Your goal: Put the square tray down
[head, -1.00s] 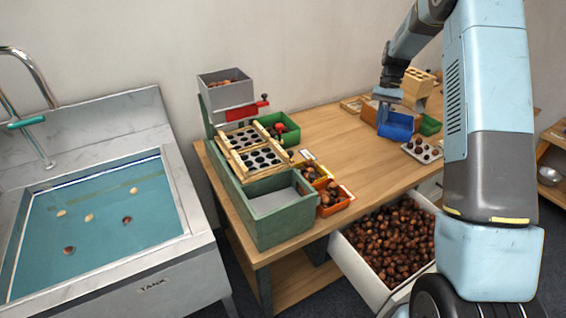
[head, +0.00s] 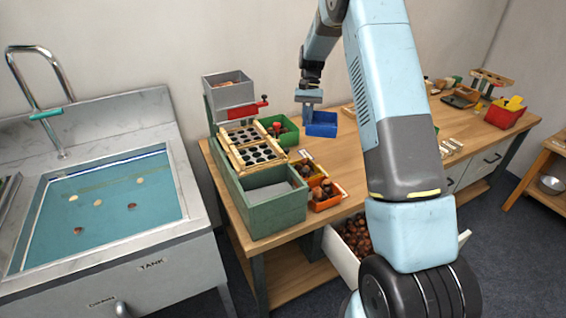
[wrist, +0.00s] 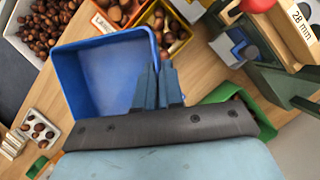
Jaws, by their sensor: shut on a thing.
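The square tray is blue, open-topped and empty; it shows large in the wrist view (wrist: 95,85) and at the back of the workbench in the head view (head: 321,125). My gripper (wrist: 158,88) is shut on the tray's wall at its right side in the wrist view. In the head view my gripper (head: 309,103) is above the tray's left part. The tray looks about level, over bare wood. I cannot tell whether its underside touches the bench.
A green bin (head: 289,134) stands close left of the tray, beside the green sorter (head: 270,215). A white drawer of chestnuts (head: 345,262) is open below. A chestnut plate (wrist: 40,128) lies apart.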

